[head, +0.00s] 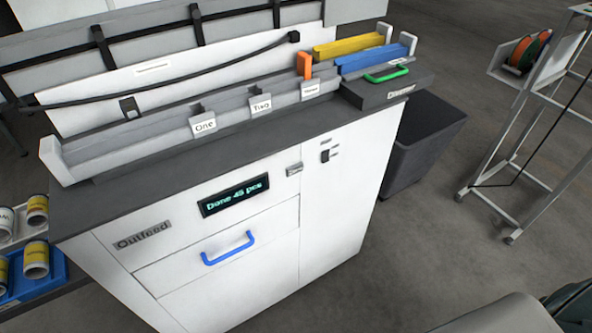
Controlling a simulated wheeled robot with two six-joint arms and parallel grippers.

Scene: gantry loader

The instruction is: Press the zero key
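I cannot make out a key marked zero anywhere in the head view. The white cabinet (330,220) marked "Outfeed" has a dark display (234,195) reading "Done 45 pcs". A small grey fitting (293,169) sits on the front to the right of the display, and a small dark latch-like part (328,154) is further right. I cannot tell whether either is a key. Neither of my grippers is in view.
A blue handle (228,248) is on the drawer below the display. Trays labelled One, Two and a third run along the top, with an orange block (304,65) and a green handle (386,74). A dark bin (422,140) and a wheeled rack (530,110) stand right. Open floor lies between.

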